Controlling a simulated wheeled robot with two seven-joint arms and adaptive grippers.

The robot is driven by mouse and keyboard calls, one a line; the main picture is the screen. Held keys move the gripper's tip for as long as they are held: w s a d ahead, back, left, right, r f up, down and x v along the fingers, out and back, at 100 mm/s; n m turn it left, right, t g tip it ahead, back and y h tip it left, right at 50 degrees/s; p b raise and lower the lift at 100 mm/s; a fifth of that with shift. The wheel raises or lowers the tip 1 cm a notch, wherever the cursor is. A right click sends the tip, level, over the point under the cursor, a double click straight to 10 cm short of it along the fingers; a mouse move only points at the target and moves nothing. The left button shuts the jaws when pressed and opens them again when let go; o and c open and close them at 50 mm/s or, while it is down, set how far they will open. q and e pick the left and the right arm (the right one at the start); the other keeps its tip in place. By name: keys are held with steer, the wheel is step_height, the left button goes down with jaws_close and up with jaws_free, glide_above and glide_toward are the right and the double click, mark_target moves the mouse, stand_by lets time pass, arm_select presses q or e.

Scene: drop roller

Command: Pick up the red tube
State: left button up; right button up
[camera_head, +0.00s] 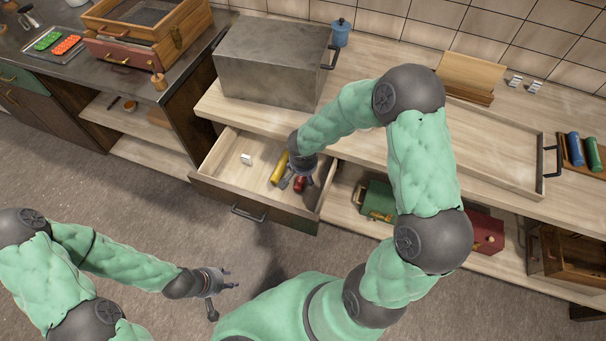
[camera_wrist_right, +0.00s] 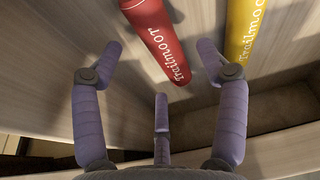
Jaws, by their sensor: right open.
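The red tube (camera_head: 299,184) lies in the open drawer (camera_head: 222,176), with my right gripper (camera_head: 292,180) just over it and partly hiding it. In the right wrist view, the red tube (camera_wrist_right: 158,38) has white lettering and its near end lies between the spread outer fingers; its far end is cut off by the top edge. My right gripper is open and empty, and whether its fingers touch the tube cannot be told. My left gripper (camera_head: 222,294) is open and empty over the floor, away from the drawer.
A yellow tube (camera_head: 279,168) lies beside the red one, also in the wrist view (camera_wrist_right: 243,30). A small white block (camera_head: 246,159) is in the drawer. A grey metal box (camera_head: 270,63) stands on the counter above; a green box (camera_head: 377,198) sits on the shelf below.

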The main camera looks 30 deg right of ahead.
steer(key=shift+x, duration=1.2)
steer(key=c, duration=1.3)
steer(key=shift+a+r, duration=0.1)
